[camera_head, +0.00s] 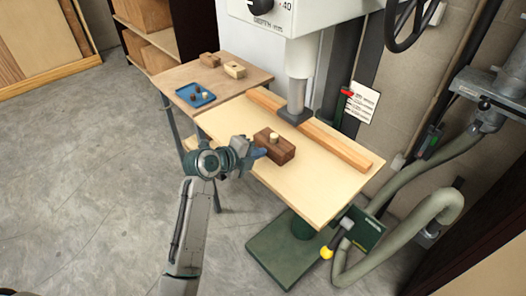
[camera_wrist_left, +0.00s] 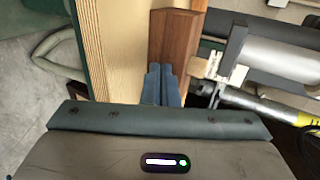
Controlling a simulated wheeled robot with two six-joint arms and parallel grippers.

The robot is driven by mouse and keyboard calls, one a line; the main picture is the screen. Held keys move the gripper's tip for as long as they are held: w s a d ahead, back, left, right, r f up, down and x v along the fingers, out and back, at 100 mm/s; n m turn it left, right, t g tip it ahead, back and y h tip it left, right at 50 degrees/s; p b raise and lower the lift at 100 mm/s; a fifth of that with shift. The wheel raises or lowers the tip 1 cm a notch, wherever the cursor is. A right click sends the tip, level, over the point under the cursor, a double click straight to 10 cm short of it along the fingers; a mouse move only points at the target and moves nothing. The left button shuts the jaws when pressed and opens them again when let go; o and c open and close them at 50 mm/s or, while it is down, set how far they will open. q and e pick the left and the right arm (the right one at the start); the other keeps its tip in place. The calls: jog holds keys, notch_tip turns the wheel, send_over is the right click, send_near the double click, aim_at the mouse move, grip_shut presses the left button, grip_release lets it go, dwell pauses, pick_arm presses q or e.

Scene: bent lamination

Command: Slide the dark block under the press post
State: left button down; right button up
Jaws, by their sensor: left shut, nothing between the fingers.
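The dark block (camera_head: 280,152) is a brown wooden block lying on the pale press table (camera_head: 318,190), with a short light peg (camera_head: 273,138) on top. The press post (camera_head: 296,92) is a grey column with a dark square foot (camera_head: 293,115), a little behind the block and to its right. The block is in front of the foot, not beneath it. My left gripper (camera_head: 258,152) is shut and empty, its fingertips close against the block's left end. In the left wrist view the shut fingers (camera_wrist_left: 163,85) are at the brown block (camera_wrist_left: 178,40); contact is unclear.
A long wooden fence (camera_head: 335,145) runs along the back of the press table. A side table (camera_head: 185,87) at the left holds a blue tray (camera_head: 194,96) and two small wooden blocks. A yellow-knobbed lever (camera_head: 327,252) sits below the front edge. The table's right front is clear.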

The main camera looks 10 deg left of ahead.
aim_at(266, 145)
pick_arm(q)
jog(key=shift+w+d+b, duration=0.35)
jog(key=shift+w+d, duration=0.3)
jog(key=shift+w, duration=0.2)
jog(key=shift+w+d+b, duration=0.3)
jog(key=shift+w+d, duration=0.3)
jog(key=shift+w, duration=0.2)
jog(key=shift+w+d+b, duration=0.45)
jog(key=shift+w+d, duration=0.35)
jog(key=shift+w, duration=0.2)
jog(key=shift+w+d+b, duration=0.45)
jog(key=shift+w+d, duration=0.3)
jog(key=shift+w, duration=0.2)
jog(key=shift+s+a+p, duration=0.3)
jog(key=shift+s+a, duration=0.1)
jog(key=shift+s, duration=0.05)
jog(key=s+a, duration=0.2)
jog(key=shift+s+r+p, duration=0.3)
jog(key=shift+s+p, duration=0.1)
jog(key=shift+s+a+r+p, duration=0.1)
jog(key=shift+s+a+p, duration=0.1)
jog(key=shift+s+a, duration=0.6)
jog(key=shift+s+a+r+p, duration=0.15)
jog(key=shift+s+a, duration=0.45)
jog(key=shift+s, duration=0.35)
jog(key=shift+f, duration=0.1)
